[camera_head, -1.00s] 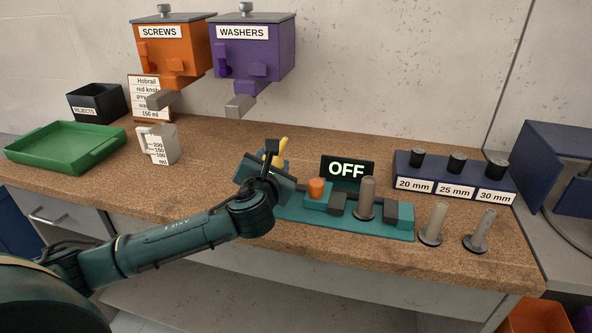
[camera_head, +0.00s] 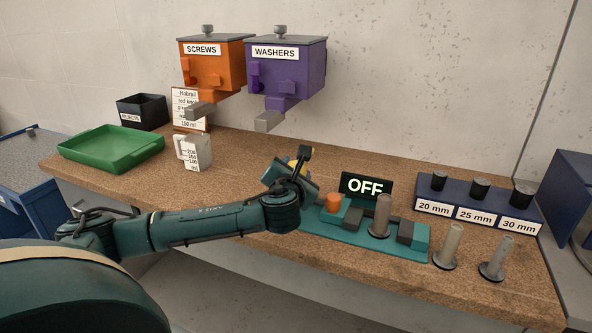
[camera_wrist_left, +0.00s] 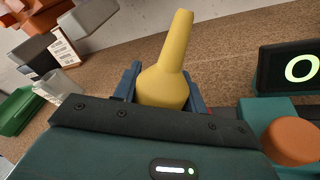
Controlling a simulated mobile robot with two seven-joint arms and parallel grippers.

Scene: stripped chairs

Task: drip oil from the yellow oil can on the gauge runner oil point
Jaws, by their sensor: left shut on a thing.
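My left gripper (camera_head: 293,172) is shut on the yellow oil can (camera_wrist_left: 166,85), above the left end of the teal gauge base (camera_head: 372,243). In the left wrist view the can sits between the two fingers, its tapered spout pointing up and slightly right in the picture. In the head view my gripper hides most of the can. The base carries an orange knob (camera_head: 333,202), dark grey blocks and a grey-brown post (camera_head: 382,215). A display (camera_head: 366,187) behind it reads OFF. I cannot make out the runner's oil point. My right gripper is not in view.
Two loose posts (camera_head: 451,246) stand right of the base. Behind them is a blue rack (camera_head: 475,215) marked 20, 25 and 30 mm. A measuring cup (camera_head: 197,153) and green tray (camera_head: 110,148) stand left. Orange and purple dispensers (camera_head: 285,68) hang above.

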